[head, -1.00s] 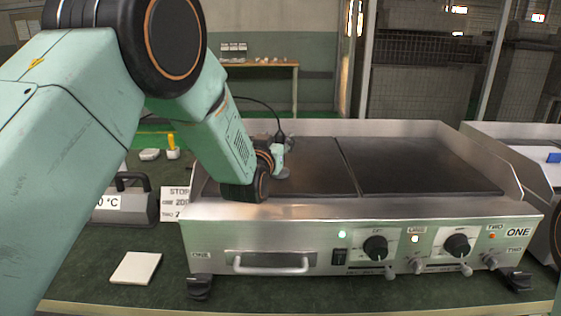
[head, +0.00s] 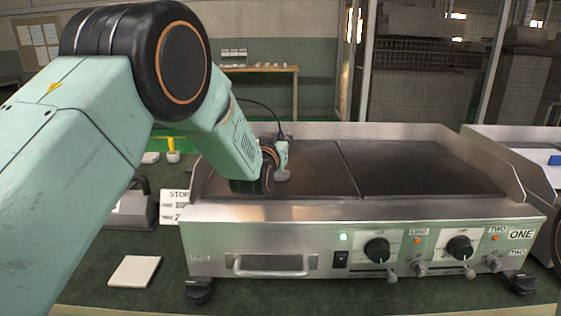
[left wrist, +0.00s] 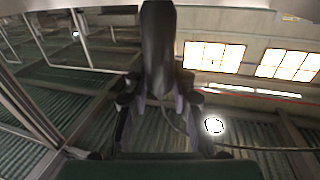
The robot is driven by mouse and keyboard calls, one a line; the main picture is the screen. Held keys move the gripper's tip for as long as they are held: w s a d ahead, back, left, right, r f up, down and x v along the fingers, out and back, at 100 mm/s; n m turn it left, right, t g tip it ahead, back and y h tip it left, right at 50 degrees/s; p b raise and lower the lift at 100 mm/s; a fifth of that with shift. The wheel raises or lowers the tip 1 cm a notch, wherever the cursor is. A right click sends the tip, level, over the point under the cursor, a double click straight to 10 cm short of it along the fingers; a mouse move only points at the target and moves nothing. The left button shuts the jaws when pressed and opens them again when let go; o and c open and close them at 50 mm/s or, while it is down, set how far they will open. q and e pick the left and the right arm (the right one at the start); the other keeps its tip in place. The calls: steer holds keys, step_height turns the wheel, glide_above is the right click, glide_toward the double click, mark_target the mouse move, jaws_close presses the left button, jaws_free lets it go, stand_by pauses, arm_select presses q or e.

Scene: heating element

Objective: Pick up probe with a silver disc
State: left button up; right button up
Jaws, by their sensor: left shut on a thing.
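The probe (head: 281,176) shows in the head view as a small silvery disc low over the left hot plate (head: 318,165). I cannot tell whether it touches the plate. A thin black cable (head: 262,104) arcs down to it from behind. My left gripper (head: 282,156) is at the probe, partly hidden by its own wrist. In the left wrist view, my left gripper (left wrist: 160,105) is shut on the probe's dark handle (left wrist: 158,50), which stands between the fingers. My right gripper is not in view.
The griddle's metal rim (head: 350,213) surrounds both plates. The right plate (head: 420,168) is clear. Knobs (head: 377,250) line the front. A white tile (head: 134,271) lies on the green table at left, and a grey case (head: 130,212) stands behind it.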

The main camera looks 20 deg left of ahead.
arm_select(q)
jaws_close()
stand_by(0.3)
